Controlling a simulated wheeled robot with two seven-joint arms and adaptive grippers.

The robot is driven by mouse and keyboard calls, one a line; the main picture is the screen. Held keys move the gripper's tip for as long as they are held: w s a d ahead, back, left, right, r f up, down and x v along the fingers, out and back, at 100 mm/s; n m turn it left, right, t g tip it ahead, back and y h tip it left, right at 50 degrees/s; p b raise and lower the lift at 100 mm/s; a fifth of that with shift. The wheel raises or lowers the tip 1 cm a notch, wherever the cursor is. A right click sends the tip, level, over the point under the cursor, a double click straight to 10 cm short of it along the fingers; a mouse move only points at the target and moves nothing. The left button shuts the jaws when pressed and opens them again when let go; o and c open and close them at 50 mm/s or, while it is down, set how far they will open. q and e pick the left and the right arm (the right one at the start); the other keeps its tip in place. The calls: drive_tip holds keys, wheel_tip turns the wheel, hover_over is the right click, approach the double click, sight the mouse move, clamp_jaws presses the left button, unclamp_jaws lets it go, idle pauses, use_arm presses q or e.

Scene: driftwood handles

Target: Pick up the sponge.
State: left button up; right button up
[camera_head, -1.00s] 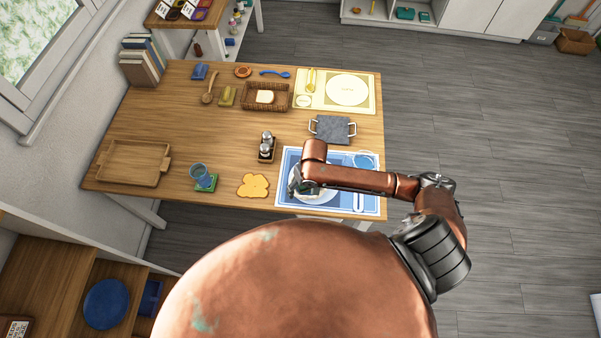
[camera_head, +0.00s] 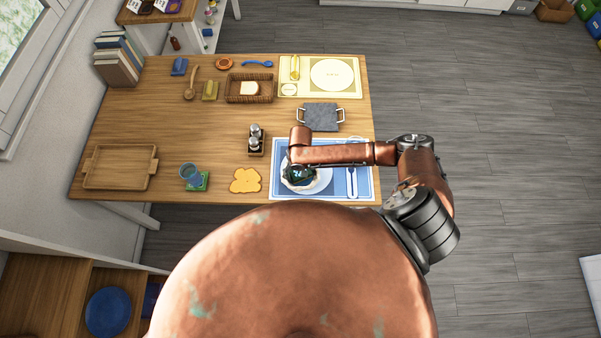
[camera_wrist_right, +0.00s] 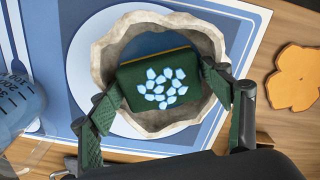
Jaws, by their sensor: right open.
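A dark green block with a thin yellow edge and several pale blue marks or pieces on top, which looks like the sponge (camera_wrist_right: 159,88), lies within a rough stone-coloured bowl (camera_wrist_right: 152,20) in the right wrist view. The bowl stands on a white plate (camera_wrist_right: 82,75). My right gripper (camera_wrist_right: 160,97) is open, with one green-padded finger on each side of the block. I cannot tell whether the fingers touch it. My left gripper is not in view.
The plate lies on a blue placemat (camera_head: 364,190) near the table's front right. A flower-shaped orange mat (camera_head: 245,181), a glass (camera_head: 190,174) and shakers (camera_head: 256,138) are to its left. A grey tray (camera_head: 320,117) is behind. An olive-yellow block (camera_head: 210,90) lies farther back.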

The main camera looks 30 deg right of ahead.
drive_tip(key=c, duration=0.9)
drive_tip(key=shift+r, duration=0.5)
drive_tip(key=s+a+r, duration=0.2)
drive_tip(key=a+r, duration=0.2)
drive_tip(key=s+a+r, duration=0.2)
drive_tip(key=a+r, duration=0.2)
drive_tip(key=s+a+r, duration=0.2)
drive_tip(key=a+r, duration=0.2)
drive_tip(key=shift+s+a, duration=0.2)
drive_tip(key=shift+s, duration=0.1)
